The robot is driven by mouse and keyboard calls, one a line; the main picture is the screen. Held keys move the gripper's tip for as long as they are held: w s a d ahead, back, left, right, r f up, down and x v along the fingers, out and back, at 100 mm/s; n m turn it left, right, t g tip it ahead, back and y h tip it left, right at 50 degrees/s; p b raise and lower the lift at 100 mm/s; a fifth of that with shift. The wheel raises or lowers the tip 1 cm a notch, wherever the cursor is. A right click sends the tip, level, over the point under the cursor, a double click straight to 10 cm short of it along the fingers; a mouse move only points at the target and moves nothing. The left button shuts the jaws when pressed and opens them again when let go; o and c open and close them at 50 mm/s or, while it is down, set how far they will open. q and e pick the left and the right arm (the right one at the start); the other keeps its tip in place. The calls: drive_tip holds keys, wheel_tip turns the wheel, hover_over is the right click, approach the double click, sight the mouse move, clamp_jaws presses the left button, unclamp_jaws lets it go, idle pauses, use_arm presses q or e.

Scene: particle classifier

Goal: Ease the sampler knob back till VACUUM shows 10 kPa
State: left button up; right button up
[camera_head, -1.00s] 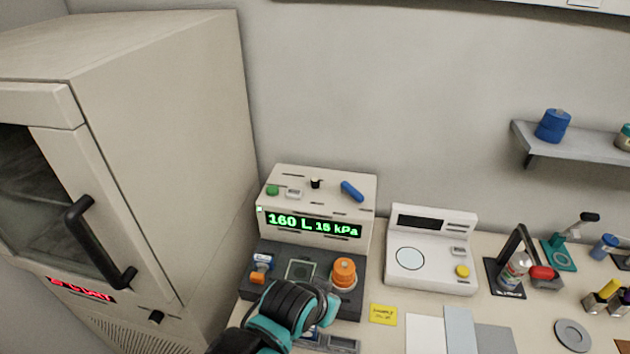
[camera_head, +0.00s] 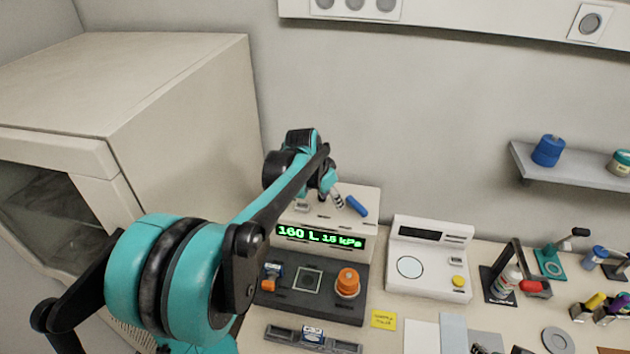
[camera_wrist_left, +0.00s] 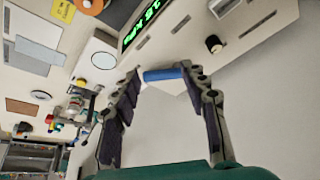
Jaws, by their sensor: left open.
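The sampler (camera_head: 362,225) is a beige box whose green display (camera_head: 320,237) reads 160 L and what looks like 15 kPa. A blue handle (camera_head: 356,206) lies on its top; it also shows in the left wrist view (camera_wrist_left: 160,75). A small black knob (camera_wrist_left: 213,43) with a pale base stands on the top too; my arm hides it in the head view. My left gripper (camera_head: 338,198) is over the sampler top. In the left wrist view its fingers (camera_wrist_left: 162,68) are open, with the blue handle seen between their tips; contact cannot be told. My right gripper is not in view.
A dark tray with an orange knob (camera_head: 347,283) sits in front of the sampler. A white instrument (camera_head: 430,285) stands to its right, a large cabinet (camera_head: 190,120) to its left. A wall shelf (camera_head: 580,167) is at right. Unclear dark shapes show at the bottom edge.

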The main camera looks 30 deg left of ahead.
use_arm(q)
drive_tip(key=w+a+f+m+p, duration=0.2)
drive_tip(key=w+a+f+p, duration=0.15)
drive_tip(key=w+a, duration=0.55)
drive_tip(key=shift+g+h, duration=0.3)
drive_tip(key=shift+h, duration=0.1)
drive_tip(key=x, duration=0.5)
drive_tip(key=s+x, duration=0.1)
drive_tip(key=x, duration=0.1)
drive_tip(key=shift+w+a+f+b, duration=0.1)
drive_tip(key=shift+a+f+b, duration=0.2)
drive_tip(key=shift+f, duration=0.1)
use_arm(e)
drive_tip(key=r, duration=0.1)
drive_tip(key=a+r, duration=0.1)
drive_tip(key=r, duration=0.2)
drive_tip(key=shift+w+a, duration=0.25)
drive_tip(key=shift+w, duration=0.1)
use_arm(q)
clamp_jaws()
